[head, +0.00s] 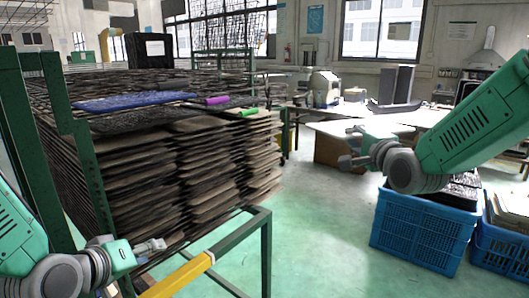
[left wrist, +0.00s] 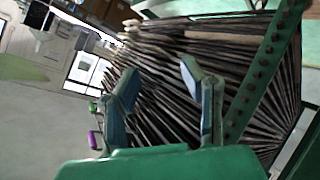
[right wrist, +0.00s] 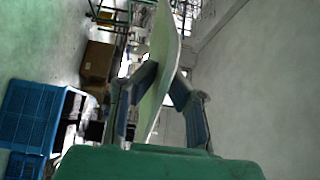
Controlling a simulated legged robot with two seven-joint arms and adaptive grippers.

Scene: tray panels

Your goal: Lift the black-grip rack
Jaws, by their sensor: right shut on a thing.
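Several dark tray panels (head: 150,190) are stacked in a green frame (head: 85,170) at the left of the head view. A purple grip (head: 217,100) and a green grip (head: 248,112) show on top; I cannot single out a black grip. My left gripper (head: 152,247) is open and empty before the stack's near side. In the left wrist view its fingers (left wrist: 160,80) stand apart, with the panel edges behind. My right gripper (head: 358,147) is in the air right of the stack.
A yellow bar (head: 185,275) and green rail (head: 265,250) stand low in front of the stack. Blue crates (head: 420,235) stand on the floor below my right arm. A white table (head: 400,120) is behind my right gripper. Green floor between stack and crates is clear.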

